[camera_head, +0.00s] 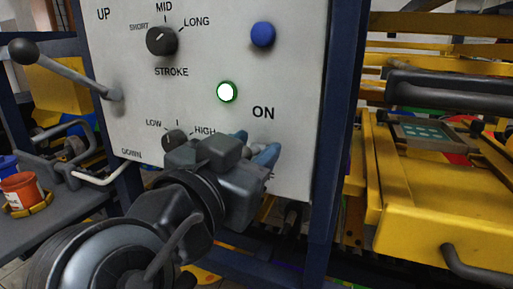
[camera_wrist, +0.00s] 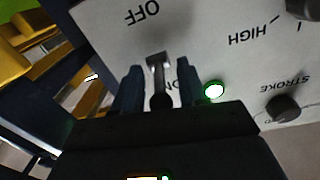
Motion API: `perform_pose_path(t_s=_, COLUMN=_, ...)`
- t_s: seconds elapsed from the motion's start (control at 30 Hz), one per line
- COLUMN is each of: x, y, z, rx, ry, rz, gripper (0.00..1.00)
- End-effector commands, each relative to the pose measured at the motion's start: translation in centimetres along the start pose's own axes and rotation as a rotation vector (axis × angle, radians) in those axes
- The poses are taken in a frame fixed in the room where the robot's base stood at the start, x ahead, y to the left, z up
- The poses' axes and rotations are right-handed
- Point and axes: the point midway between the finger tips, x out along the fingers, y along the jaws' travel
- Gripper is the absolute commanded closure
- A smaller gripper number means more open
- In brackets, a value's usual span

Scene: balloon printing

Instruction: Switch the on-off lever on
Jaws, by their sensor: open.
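The on-off lever (camera_wrist: 160,100), with a dark rounded knob on a short stem, sits between my fingers in the wrist view. Its pale metal mount (camera_wrist: 158,60) lies between the OFF label and the partly covered ON label. The knob appears on the ON side of the mount, though the camera angle makes its exact tilt unclear. My gripper (camera_wrist: 158,84) is open, with one blue finger on each side of the lever; I cannot tell whether either touches it. In the head view my gripper (camera_head: 254,149) is at the panel just below the ON label and hides the lever.
The white panel (camera_head: 200,70) carries a lit green-rimmed lamp (camera_head: 227,92), a blue button (camera_head: 262,34), a stroke knob (camera_head: 161,41) and a low-high knob (camera_head: 174,140). A long ball-ended lever (camera_head: 60,66) projects at left. Yellow machinery (camera_head: 440,215) stands at right.

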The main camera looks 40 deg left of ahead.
Motion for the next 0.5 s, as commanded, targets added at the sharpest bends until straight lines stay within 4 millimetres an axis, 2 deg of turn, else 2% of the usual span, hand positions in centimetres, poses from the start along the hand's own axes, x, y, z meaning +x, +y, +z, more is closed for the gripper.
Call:
perform_pose_path(t_s=0.1, x=-0.01, y=0.01, z=0.01, rx=0.000, ry=0.000, rz=0.000, gripper=0.58)
perform_pose_path(t_s=0.5, x=-0.03, y=0.01, z=0.01, rx=-0.001, ry=0.000, rz=0.000, gripper=0.97)
